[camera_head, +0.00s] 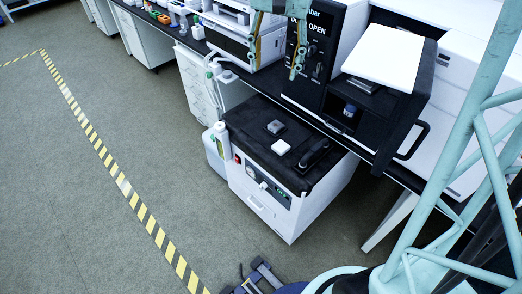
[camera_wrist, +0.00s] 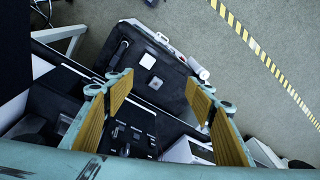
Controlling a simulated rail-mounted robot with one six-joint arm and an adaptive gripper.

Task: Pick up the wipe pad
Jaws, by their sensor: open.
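A small white square pad (camera_head: 281,147), which looks like the wipe pad, lies flat on the black top of a low white cabinet (camera_head: 262,195). It also shows in the wrist view (camera_wrist: 148,60), beyond the fingertips. My gripper (camera_head: 274,68) is open and empty, high above the bench edge and behind the pad in the head view. In the wrist view my gripper (camera_wrist: 158,80) shows two yellow-padded fingers spread wide, with nothing between them and nothing touching the pad.
A white bottle (camera_head: 222,135) stands at the cabinet's left side. A black instrument (camera_head: 345,100) with an open front stands on the bench behind. Open floor (camera_head: 150,110) lies left.

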